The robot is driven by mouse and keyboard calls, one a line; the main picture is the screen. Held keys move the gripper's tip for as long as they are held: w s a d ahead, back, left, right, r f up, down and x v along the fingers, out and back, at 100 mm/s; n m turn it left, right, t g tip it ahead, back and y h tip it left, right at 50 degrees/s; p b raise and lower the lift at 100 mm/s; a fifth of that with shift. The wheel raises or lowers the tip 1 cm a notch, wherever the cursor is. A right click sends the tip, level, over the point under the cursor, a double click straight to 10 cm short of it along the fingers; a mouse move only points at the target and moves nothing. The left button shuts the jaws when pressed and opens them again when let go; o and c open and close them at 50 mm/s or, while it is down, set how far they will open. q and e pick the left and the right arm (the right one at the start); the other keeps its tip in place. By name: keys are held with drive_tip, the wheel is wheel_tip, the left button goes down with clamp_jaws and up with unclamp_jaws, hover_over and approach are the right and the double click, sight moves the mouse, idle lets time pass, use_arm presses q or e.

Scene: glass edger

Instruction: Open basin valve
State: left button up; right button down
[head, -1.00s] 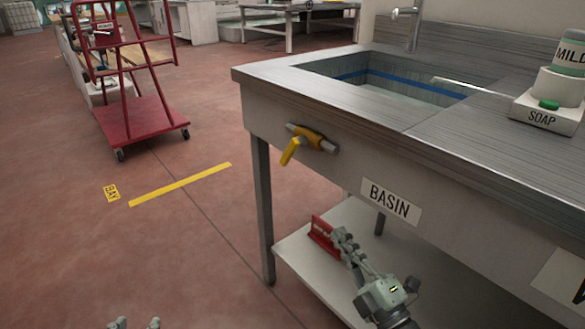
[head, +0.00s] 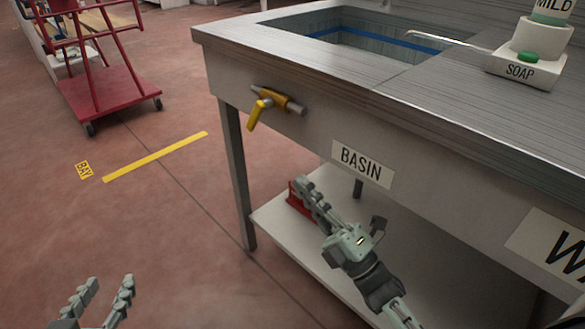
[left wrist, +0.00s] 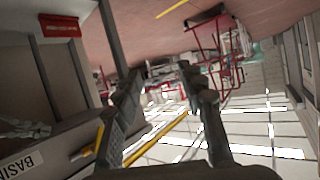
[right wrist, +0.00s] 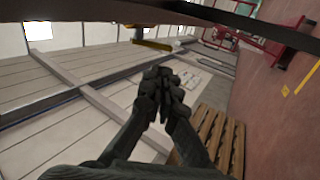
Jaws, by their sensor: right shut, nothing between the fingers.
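The basin valve has a yellow handle (head: 258,113) on a short metal pipe on the front panel of the basin bench. The handle slants down and left from the pipe. A yellow part, probably the valve, shows at the top of the right wrist view (right wrist: 150,45). Another shows at the left of the left wrist view (left wrist: 88,152), partly behind a finger. My left gripper (head: 103,290) is open and empty over the floor, well left of and below the valve. My right gripper (head: 304,184) is shut and empty, below the valve near the BASIN label.
The bench top (head: 260,32) holds a sunken basin (head: 370,50), and a soap dispenser (head: 520,68) stands on it. A BASIN label (head: 362,162) is on the front panel. A lower shelf (head: 275,215) carries a red item (head: 298,200). A red cart (head: 110,100) stands at left; floor before the bench is clear.

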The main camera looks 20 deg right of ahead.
sight(256, 125)
drive_tip(key=p+x, duration=0.1)
drive_tip(key=x, duration=1)
drive_tip(key=shift+r, duration=0.2)
use_arm(q)
drive_tip(key=s+a+f+g+y, duration=0.2)
drive_tip(key=s+a+f+g, duration=0.1)
drive_tip(key=a+f, duration=0.1)
drive_tip(key=shift+s+a+f, duration=0.15)
drive_tip(key=shift+a+f, duration=0.05)
drive_tip(key=shift+f, duration=0.25)
use_arm(e)
drive_tip(key=shift+w+a+r, duration=0.25)
drive_tip(key=shift+w, duration=0.3)
